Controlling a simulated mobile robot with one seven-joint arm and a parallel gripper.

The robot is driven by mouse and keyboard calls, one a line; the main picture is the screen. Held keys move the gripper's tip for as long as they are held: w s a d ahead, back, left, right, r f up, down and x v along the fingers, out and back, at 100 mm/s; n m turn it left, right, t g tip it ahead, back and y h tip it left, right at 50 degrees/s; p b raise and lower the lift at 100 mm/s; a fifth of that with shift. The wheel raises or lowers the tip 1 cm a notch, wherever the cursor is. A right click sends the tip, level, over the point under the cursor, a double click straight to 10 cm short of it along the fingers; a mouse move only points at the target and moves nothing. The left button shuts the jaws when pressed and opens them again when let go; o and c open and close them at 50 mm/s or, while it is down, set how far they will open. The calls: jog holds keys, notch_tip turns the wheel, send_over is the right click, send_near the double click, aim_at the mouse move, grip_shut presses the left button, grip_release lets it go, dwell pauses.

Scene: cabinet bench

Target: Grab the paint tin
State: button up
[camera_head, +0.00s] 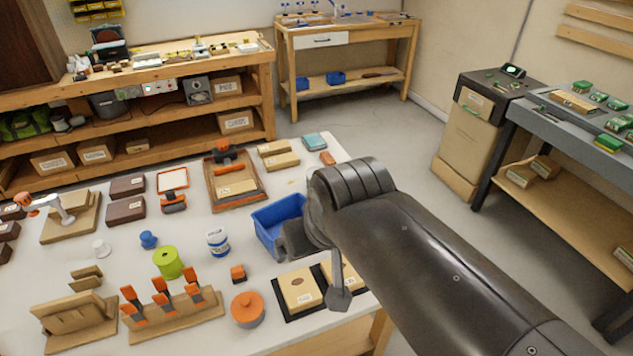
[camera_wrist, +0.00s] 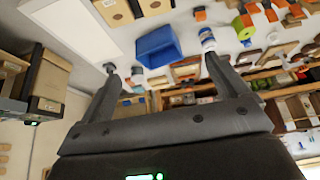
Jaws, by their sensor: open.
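The likely paint tin (camera_head: 217,241) is a small white tub with a blue band, upright on the white table left of the blue bin. In the wrist view the tin (camera_wrist: 207,38) shows just beyond the tip of the right-hand finger. My gripper (camera_head: 314,266) is open and empty, over the table's right part beside the blue bin, to the right of the tin. In the wrist view my gripper (camera_wrist: 160,66) has its fingers wide apart with nothing between them. The head view hides part of the gripper behind my arm.
An orange round pot (camera_head: 247,309), a small orange block (camera_head: 238,273), a green roll (camera_head: 168,263) and a blue knob-like piece (camera_head: 148,240) stand around the tin. Labelled boxes (camera_head: 299,289) lie at the front.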

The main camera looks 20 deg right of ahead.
jog(key=m+g+h, duration=0.1)
jog(key=m+h, duration=0.1)
jog(key=m, duration=0.2)
send_over(316, 173)
jog(key=s+a, duration=0.2)
jog(key=f, duration=1.8)
jog(key=shift+d+f, duration=0.25)
jog(key=x, duration=0.5)
jog(key=shift+s+f, duration=0.1)
jog(key=shift+f, duration=0.2)
jog(key=x, duration=0.2)
jog(key=s+x, duration=0.1)
jog(key=x, duration=0.2)
jog(key=shift+d+f, duration=0.1)
jog(key=shift+f, duration=0.05)
jog(key=shift+w+d+f, duration=0.1)
jog(key=shift+w+f, duration=0.05)
jog(key=shift+f, duration=0.15)
